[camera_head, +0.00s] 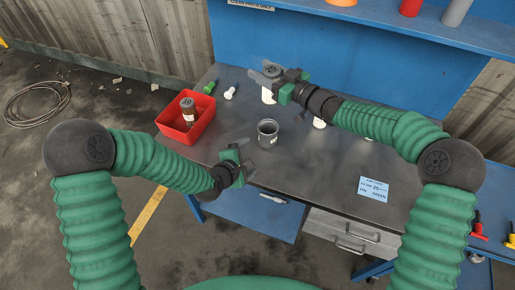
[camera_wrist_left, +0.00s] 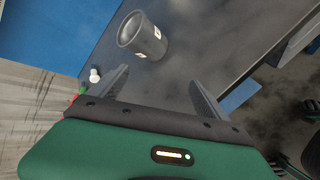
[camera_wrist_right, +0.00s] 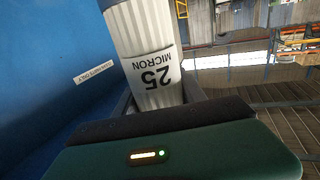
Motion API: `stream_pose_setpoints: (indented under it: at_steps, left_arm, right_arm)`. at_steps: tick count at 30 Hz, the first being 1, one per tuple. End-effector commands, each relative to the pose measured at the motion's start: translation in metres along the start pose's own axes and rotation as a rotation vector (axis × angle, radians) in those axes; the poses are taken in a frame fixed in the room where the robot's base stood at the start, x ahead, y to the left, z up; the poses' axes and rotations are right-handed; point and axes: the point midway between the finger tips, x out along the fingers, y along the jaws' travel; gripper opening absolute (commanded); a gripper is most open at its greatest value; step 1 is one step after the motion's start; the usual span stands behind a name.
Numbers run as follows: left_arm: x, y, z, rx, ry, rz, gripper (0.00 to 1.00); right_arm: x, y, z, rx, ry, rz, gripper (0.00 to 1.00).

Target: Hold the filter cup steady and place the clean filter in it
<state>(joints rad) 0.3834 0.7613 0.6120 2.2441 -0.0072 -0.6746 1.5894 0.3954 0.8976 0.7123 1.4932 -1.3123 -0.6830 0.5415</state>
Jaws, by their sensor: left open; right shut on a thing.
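The grey filter cup (camera_head: 268,133) stands upright on the dark workbench, and its open top shows in the left wrist view (camera_wrist_left: 145,38). My left gripper (camera_head: 248,156) is open just in front of the cup, to its lower left. In the left wrist view its fingers (camera_wrist_left: 155,80) are spread and apart from the cup. My right gripper (camera_head: 272,78) is shut on the clean filter (camera_head: 268,96), a white pleated cylinder, and holds it behind the cup. The right wrist view shows the filter (camera_wrist_right: 148,45) between the fingers, with its "25 MICRON" label upside down.
A red bin (camera_head: 173,127) with a brown filter (camera_head: 187,110) in it stands at the bench's left. Small green (camera_head: 209,87) and white (camera_head: 229,93) pieces lie behind it. A white object (camera_head: 319,122) is partly hidden below my right arm. A blue card (camera_head: 373,188) lies at right.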

Motion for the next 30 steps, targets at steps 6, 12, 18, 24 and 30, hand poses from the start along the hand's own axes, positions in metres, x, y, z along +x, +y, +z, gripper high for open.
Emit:
stream_pose_setpoints:
  at_steps: [6, 12, 18, 24, 30]
  left_arm:
    - [0.019, 0.008, 0.025, -0.825, -0.119, 0.146, 0.87]
    - [0.026, 0.01, 0.029, -1.091, -0.151, 0.172, 0.87]
    - [0.059, 0.017, 0.031, -1.092, -0.152, 0.174, 0.87]
    - [0.104, 0.027, 0.033, -1.089, -0.152, 0.173, 0.87]
    - [0.133, 0.033, 0.033, -1.088, -0.151, 0.172, 0.87]
  right_arm:
    - [-0.002, -0.003, -0.004, -0.003, 0.004, -0.001, 0.05]
    - [0.0, -0.001, -0.002, -0.001, 0.002, -0.001, 0.05]
    - [-0.001, -0.001, -0.002, -0.001, 0.002, -0.001, 0.05]
    - [-0.001, -0.002, -0.002, -0.002, 0.003, -0.001, 0.05]
    - [-0.001, -0.002, -0.002, -0.002, 0.002, -0.001, 0.05]
